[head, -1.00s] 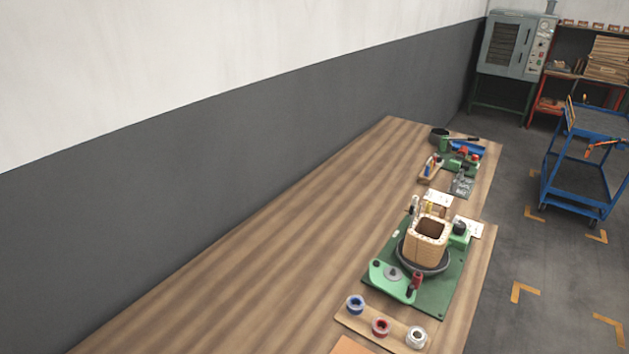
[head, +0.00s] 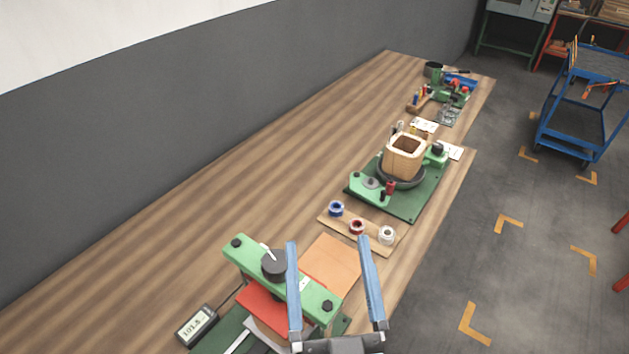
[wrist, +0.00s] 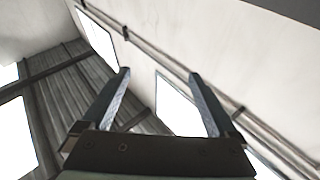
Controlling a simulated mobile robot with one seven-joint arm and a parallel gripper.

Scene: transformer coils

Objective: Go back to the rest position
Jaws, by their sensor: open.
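My gripper (head: 329,242) shows at the bottom of the head view, with its two blue fingers apart and nothing between them. It points up and away, in front of a green press-like fixture (head: 312,292) on the bench. In the wrist view my gripper (wrist: 160,80) is also open and empty. Behind it are only the upper wall, bright windows and the ceiling, so the wrist camera is turned upward.
The wooden bench (head: 220,190) runs along the grey wall. It holds a square coil (head: 405,160) on a green winding fixture, a board of tape rolls (head: 357,227) and a small display (head: 196,324). A blue cart (head: 585,115) stands right on open floor.

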